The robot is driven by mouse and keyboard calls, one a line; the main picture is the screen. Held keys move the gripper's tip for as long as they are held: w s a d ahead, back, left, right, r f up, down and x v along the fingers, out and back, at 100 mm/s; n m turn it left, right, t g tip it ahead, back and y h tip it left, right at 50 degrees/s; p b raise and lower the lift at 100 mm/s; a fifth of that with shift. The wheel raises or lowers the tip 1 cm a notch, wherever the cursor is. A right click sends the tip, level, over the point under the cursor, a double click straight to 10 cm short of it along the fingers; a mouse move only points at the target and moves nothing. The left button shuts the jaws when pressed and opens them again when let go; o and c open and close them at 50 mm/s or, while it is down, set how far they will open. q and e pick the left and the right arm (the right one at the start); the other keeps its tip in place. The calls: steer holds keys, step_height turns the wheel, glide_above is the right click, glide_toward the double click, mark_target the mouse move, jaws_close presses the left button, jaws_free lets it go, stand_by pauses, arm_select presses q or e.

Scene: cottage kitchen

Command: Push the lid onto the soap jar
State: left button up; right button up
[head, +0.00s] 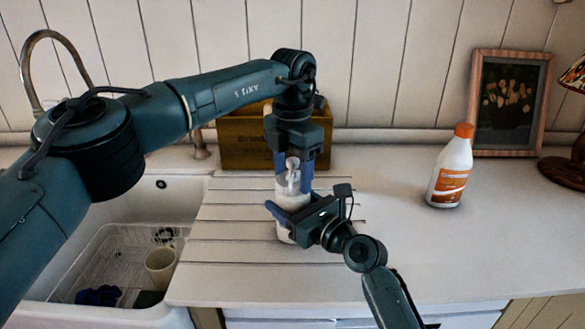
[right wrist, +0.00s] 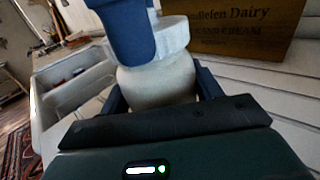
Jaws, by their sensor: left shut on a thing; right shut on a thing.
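The soap jar (head: 289,198) is a pale, rounded jar standing upright on the ribbed drainboard. Its body also shows in the right wrist view (right wrist: 157,82). My right gripper (head: 284,220) is shut around the jar's body from the front right. The white lid (head: 293,175) is in my left gripper (head: 294,180), which points straight down from above and is shut on it. In the right wrist view the lid (right wrist: 173,36) is at the jar's mouth, partly hidden by a blue finger. I cannot tell whether it is seated.
A wooden crate (head: 240,142) stands behind the jar. A white bottle with an orange cap (head: 450,172) and a framed picture (head: 508,100) stand to the right. The sink at left holds a wire rack and a cup (head: 161,268).

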arm_select(q)
steer(key=shift+f, duration=0.2)
steer(key=o, duration=1)
steer(key=shift+o, duration=0.2)
steer(key=shift+r, duration=0.15)
step_height(320, 180, up, 12)
steer(key=shift+f, duration=0.1)
arm_select(e)
steer(key=o, duration=1.5)
steer(key=shift+c, duration=0.2)
